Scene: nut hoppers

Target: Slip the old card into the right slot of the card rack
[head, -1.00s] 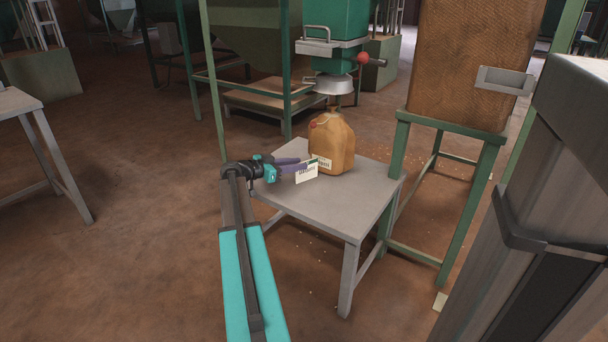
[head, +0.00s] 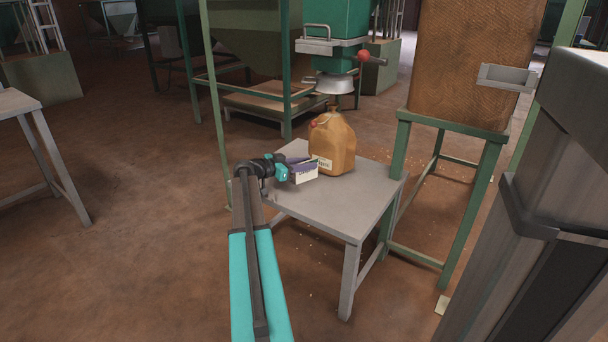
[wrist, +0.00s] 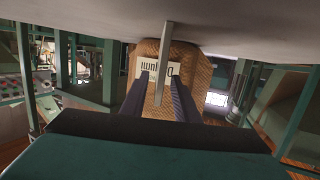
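A small white card (head: 306,175) is in my gripper (head: 303,165), low over the grey table and in front of the brown bag. In the wrist view my gripper's two purple fingers (wrist: 161,95) stand either side of the card (wrist: 165,60), which shows nearly edge-on as a pale upright strip. The gripper looks shut on it. Whether this is the old card cannot be read. No card rack with slots is clearly visible; a grey metal holder (head: 507,77) is on the brown hopper at the right, and its inside is unclear.
The brown bag (head: 335,143) with a printed label stands on the grey table (head: 345,213), just behind the card. A green filling machine (head: 335,60) is behind it. A small pale piece (head: 442,305) lies on the floor at right. The table's front is clear.

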